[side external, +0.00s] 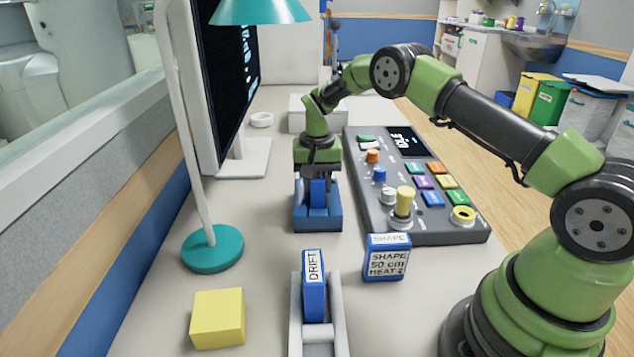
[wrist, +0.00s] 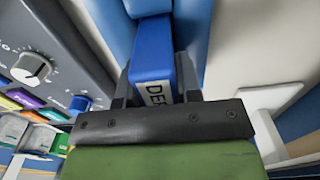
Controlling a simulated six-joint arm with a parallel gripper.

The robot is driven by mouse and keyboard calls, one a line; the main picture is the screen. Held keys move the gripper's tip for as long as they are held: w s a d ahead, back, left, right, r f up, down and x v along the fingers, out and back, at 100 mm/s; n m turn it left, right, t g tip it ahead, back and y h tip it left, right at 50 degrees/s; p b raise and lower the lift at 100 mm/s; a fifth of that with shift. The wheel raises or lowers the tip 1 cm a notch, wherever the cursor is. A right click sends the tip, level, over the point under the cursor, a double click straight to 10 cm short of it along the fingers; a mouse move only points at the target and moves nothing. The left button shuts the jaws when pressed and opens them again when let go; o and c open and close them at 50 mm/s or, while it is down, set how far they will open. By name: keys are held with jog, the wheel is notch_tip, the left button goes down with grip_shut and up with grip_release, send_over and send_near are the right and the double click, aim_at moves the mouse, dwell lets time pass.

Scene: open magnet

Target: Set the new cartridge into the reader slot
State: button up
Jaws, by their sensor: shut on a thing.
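My gripper (side external: 318,178) points down and is shut on a blue cartridge (side external: 318,192). In the wrist view this cartridge (wrist: 152,66) sits between the fingers, with a white label starting "DE"; the rest is hidden. It is at a blue block-shaped holder (side external: 318,219), its lower end hidden; I cannot tell if it is seated. A blue cartridge labelled "DRIFT" (side external: 314,285) stands upright in a pale grey holder (side external: 340,325) at the front. A blue cartridge labelled "SHAPE" (side external: 387,260) stands on the table by the console. I cannot tell which holder is the reader slot.
A grey console (side external: 460,236) with knobs and coloured buttons stands just right of the blue holder. A teal lamp base (side external: 212,250), a monitor (side external: 205,90) and a yellow block (side external: 218,318) are on the left. The table between lamp and holders is clear.

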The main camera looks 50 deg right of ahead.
jog(key=shift+f, duration=0.15)
jog(key=o, duration=1)
jog(key=shift+c, duration=0.2)
notch_tip(320, 180, up, 12)
jog(key=shift+r, duration=0.2)
jog(key=s+a+r+n+t, duration=0.1)
jog(key=s+a+r+t, duration=0.1)
jog(key=s, duration=0.7)
jog(key=s+a+r+n+t+y, duration=0.1)
jog(key=s+a+r+n+t, duration=0.1)
jog(key=s+a+r, duration=0.3)
jog(key=s+a+r+n+t+y, duration=0.1)
jog(key=s+r, duration=0.5)
jog(key=s, duration=0.8)
jog(key=shift+a+r+n+t, duration=0.2)
jog(key=shift+a+n+t, duration=0.3)
jog(key=shift+a+t, duration=0.65)
